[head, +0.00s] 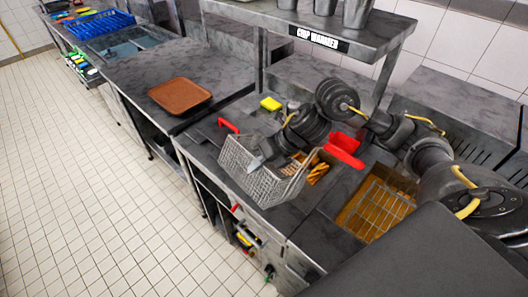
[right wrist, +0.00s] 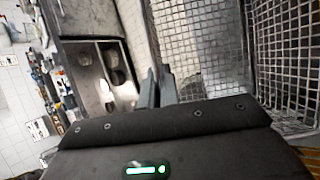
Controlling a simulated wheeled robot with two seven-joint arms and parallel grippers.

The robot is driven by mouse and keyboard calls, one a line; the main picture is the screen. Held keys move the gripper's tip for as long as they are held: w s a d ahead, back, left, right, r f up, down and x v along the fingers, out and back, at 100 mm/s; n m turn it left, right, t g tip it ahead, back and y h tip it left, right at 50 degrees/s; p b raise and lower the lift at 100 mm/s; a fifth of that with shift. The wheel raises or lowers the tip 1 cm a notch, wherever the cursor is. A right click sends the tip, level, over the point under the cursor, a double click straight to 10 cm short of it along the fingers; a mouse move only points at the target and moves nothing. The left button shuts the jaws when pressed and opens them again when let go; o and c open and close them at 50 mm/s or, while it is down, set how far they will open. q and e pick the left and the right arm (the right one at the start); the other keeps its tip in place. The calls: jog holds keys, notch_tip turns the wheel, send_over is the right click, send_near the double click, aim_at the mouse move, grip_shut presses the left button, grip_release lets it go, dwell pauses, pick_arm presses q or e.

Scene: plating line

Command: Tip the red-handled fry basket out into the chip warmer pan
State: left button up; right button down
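The wire fry basket (head: 262,178) hangs tilted over the front edge of the counter in the head view. Its mesh fills the right of the right wrist view (right wrist: 285,45). My right gripper (head: 262,152) is at its upper rim; the fingers (right wrist: 157,88) are close together and appear shut on the basket edge. A red handle-like piece (head: 342,157) lies right of the basket, partly behind my arm; I cannot tell what it joins. Golden chips (head: 317,171) show in the warmer pan beside the basket, which hides most of the pan. My left gripper is out of view.
The fryer bay (head: 368,212) with a wire rack lies to the right. A brown tray (head: 180,95) rests on the left counter. The tiled floor is clear.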

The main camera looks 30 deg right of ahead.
aim_at(253, 180)
jog(key=shift+s+a+f+n+h+p, duration=0.1)
jog(key=shift+a+f+n+h+p, duration=0.25)
jog(key=shift+f+h+p, duration=0.35)
jog(key=shift+a+f+t+h+p, duration=0.35)
jog(key=shift+f+h+p, duration=0.2)
jog(key=shift+h+p, duration=0.45)
jog(key=shift+s+a+f+n+h+p, duration=0.1)
jog(key=shift+a+f+n+h+p, duration=0.1)
jog(key=shift+f+h+p, duration=0.15)
jog(key=shift+a+f+n+h+p, duration=0.15)
jog(key=shift+f+h+p, duration=0.1)
jog(key=shift+f+h, duration=0.15)
jog(key=shift+a+f+h, duration=0.25)
jog(key=shift+f, duration=0.25)
jog(key=shift+f+h, duration=0.2)
jog(key=shift+h, duration=0.1)
jog(key=shift+s+d+f, duration=0.1)
jog(key=shift+s, duration=0.05)
